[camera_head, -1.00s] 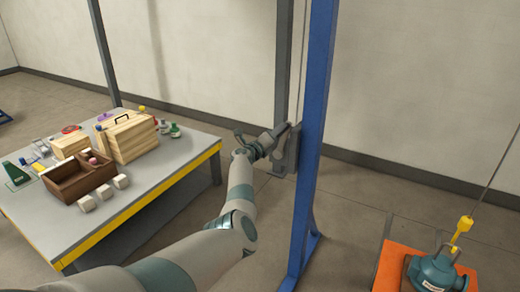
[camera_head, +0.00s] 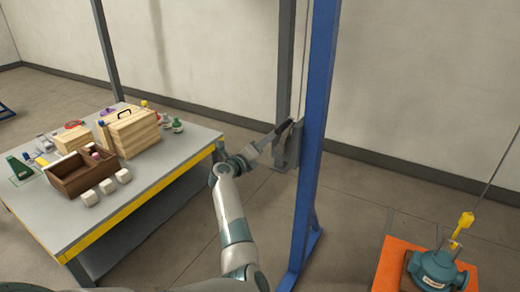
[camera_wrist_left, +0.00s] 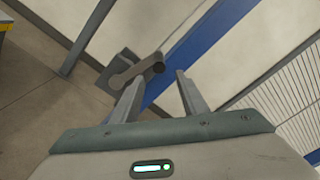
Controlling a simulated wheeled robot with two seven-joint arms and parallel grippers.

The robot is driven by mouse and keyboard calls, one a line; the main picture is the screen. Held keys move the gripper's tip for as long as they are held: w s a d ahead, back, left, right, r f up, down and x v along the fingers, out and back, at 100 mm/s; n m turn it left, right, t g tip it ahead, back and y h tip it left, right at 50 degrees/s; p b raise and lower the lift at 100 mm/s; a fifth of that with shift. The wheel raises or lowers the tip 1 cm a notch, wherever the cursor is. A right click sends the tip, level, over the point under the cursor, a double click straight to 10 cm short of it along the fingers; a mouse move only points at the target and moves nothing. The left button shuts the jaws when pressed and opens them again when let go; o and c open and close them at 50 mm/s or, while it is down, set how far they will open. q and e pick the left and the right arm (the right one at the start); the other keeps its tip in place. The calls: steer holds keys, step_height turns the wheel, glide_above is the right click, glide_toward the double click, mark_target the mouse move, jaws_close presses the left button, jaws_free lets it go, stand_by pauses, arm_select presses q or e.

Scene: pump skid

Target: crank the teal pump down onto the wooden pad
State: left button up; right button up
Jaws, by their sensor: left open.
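The teal pump (camera_head: 437,272) hangs from or stands under a yellow hook (camera_head: 463,222) on a cable at the lower right. Brown wood, likely the pad (camera_head: 407,262), shows beside its left edge; I cannot tell whether they touch. The winch (camera_head: 286,150) is on the blue post, and its grey crank arm (camera_wrist_left: 127,76) with a dark knob (camera_wrist_left: 158,67) shows in the left wrist view. My left gripper (camera_head: 285,127) is open at the winch. In the wrist view, the knob appears between and just beyond its fingertips (camera_wrist_left: 158,83). My right gripper is out of view.
The blue post (camera_head: 309,150) stands beside my left gripper. An orange platform (camera_head: 392,250) lies under the pump. A grey table (camera_head: 145,186) with yellow edge at left carries wooden boxes (camera_head: 130,133), a brown tray (camera_head: 72,187) and white blocks. Floor between table and post is clear.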

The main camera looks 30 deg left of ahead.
arm_select(q)
steer(key=shift+s+b, duration=0.3)
steer(key=shift+s, duration=1.5)
